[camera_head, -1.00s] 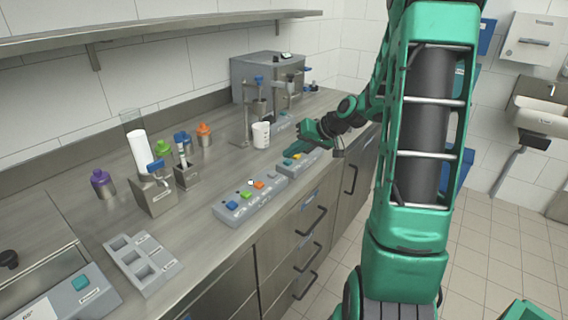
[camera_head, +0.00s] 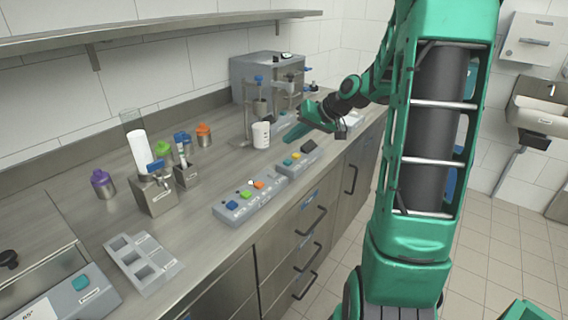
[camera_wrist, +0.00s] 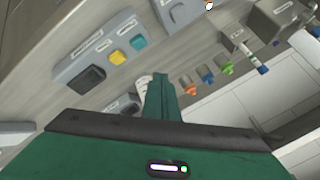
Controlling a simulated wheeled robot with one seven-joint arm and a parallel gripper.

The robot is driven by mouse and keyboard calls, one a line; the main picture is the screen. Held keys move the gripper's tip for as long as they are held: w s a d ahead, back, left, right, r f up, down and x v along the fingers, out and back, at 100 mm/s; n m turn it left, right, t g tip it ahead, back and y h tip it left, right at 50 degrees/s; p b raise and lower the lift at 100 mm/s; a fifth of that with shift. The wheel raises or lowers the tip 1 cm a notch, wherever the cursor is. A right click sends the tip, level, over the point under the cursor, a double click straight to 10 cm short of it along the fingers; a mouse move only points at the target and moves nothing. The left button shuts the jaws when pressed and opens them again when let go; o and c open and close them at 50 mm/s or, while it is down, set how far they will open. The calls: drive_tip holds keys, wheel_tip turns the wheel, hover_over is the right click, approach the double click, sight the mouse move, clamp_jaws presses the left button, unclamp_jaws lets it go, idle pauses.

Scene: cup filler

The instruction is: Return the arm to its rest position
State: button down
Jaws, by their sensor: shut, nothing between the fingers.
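My green gripper (camera_head: 297,133) hangs above the steel counter (camera_head: 190,232), just behind and above the smaller button box. Its fingers are shut with nothing between them. In the wrist view the closed fingers of my gripper (camera_wrist: 160,97) reach forward over the counter. The small button box (camera_head: 298,163), with teal, yellow and dark buttons, lies below my gripper and apart from it. The same small button box (camera_wrist: 97,62) shows at the left of the wrist view. My arm reaches in from the right side of the head view.
A white cup (camera_head: 261,135) stands left of my gripper, before a steel machine (camera_head: 262,75). A longer button box (camera_head: 248,203), a grey tray with square wells (camera_head: 143,262) and several bottles, including a purple-capped one (camera_head: 102,183), stand further left. A shelf (camera_head: 160,31) runs above.

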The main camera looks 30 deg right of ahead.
drive_tip(key=shift+r, duration=0.45)
drive_tip(key=s+a+f+m+g+h, duration=0.1)
drive_tip(key=s+a+g, duration=0.1)
drive_tip(key=s, duration=0.9)
drive_tip(key=s+a+g+h, duration=0.1)
drive_tip(key=s+a+g, duration=0.1)
drive_tip(key=s, duration=1)
drive_tip(key=s+a+f+m+g+h, duration=0.1)
drive_tip(key=s+g, duration=0.3)
drive_tip(key=s, duration=0.8)
drive_tip(key=shift+a+f+m+h, duration=0.3)
drive_tip(key=shift+a+f+h, duration=0.1)
drive_tip(key=shift+a, duration=0.25)
